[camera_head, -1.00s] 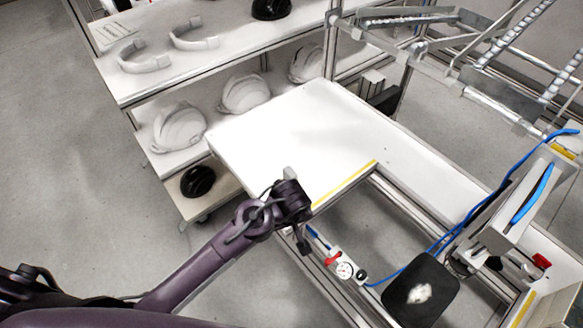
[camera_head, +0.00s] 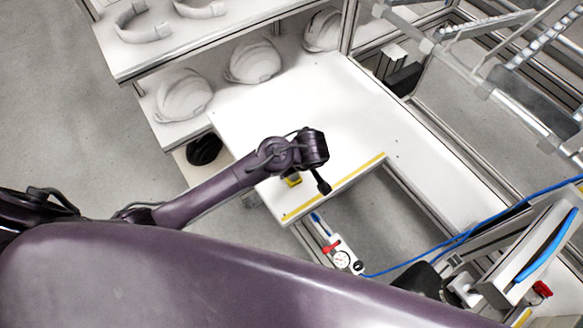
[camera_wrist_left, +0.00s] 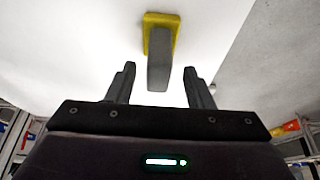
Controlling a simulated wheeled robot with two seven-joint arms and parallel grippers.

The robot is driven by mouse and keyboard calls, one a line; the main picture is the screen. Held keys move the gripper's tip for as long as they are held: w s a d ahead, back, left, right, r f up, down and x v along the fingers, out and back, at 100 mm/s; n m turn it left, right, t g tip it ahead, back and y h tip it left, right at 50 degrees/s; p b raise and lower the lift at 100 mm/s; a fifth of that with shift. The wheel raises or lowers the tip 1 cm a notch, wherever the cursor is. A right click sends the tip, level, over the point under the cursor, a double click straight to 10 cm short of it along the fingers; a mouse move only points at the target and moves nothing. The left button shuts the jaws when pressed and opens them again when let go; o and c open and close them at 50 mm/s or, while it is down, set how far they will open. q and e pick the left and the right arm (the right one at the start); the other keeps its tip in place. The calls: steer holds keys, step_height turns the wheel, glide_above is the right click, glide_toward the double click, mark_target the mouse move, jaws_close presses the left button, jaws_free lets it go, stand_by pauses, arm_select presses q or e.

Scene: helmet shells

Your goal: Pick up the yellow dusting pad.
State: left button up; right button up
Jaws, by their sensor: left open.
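The yellow dusting pad (camera_wrist_left: 163,20) has a grey block-like handle (camera_wrist_left: 159,66) and rests on the white table surface in the left wrist view. In the head view only a small yellow part of the pad (camera_head: 292,182) shows beside my left arm, near the table's front edge. My left gripper (camera_wrist_left: 159,70) is open, with one finger on each side of the handle's near end in the picture and a gap to both. I cannot tell how far it is from the handle in depth. My right gripper is not in view.
The white table (camera_head: 340,105) is mostly clear, with a yellow strip (camera_head: 335,187) along its front edge. White helmet shells (camera_head: 255,62) sit on a shelf behind it.

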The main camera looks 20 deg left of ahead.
arm_select(q)
steer(key=shift+x, duration=1.2)
steer(key=shift+w+f, duration=0.15)
steer(key=shift+w, duration=0.05)
steer(key=c, duration=0.6)
jaws_close()
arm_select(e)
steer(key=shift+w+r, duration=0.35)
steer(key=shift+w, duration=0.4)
arm_select(q)
step_height(320, 180, up, 20)
steer(key=shift+p, duration=0.4)
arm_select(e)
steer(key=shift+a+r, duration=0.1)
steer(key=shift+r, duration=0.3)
